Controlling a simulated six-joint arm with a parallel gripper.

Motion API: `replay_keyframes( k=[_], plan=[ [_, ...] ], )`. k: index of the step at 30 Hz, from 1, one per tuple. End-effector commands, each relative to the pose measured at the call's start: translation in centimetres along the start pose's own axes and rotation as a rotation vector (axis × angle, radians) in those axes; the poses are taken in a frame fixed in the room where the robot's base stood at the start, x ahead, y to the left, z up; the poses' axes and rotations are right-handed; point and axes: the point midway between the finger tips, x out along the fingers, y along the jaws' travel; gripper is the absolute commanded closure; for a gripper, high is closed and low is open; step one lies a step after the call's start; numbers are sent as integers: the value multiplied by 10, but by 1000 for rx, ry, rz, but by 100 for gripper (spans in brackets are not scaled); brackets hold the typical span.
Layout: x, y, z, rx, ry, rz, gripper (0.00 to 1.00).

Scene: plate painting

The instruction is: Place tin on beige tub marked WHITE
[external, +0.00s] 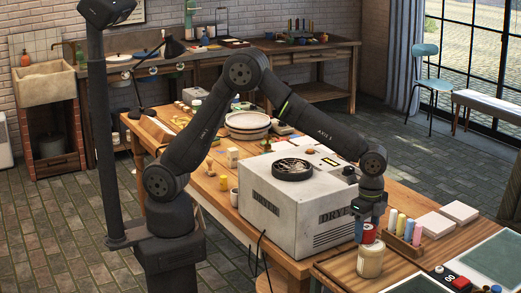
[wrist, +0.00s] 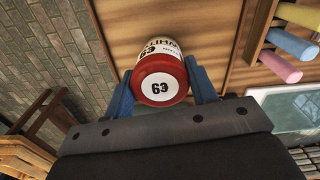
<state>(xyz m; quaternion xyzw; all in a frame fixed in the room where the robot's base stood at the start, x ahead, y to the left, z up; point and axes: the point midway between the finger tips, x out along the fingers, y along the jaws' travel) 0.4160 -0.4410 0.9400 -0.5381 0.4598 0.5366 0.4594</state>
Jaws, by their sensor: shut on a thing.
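My gripper (external: 370,218) points down at the front right of the bench. Its blue fingers are shut on the small red tin (external: 369,234). The beige tub (external: 369,262) stands upright straight below the tin in the external view. I cannot tell whether the tin's base touches the tub's top.
A large grey dryer (external: 298,205) stands just left of my gripper.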

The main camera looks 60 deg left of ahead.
Motion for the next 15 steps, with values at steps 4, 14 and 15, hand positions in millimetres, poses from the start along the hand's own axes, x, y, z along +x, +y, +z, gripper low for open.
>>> replay_keyframes(
  k=[4,14,15],
  plan=[
    [2,0,0,0,-1,1,31],
    [0,0,0,0,0,0,26],
    [-2,0,0,0,1,-1,26]
  ],
)
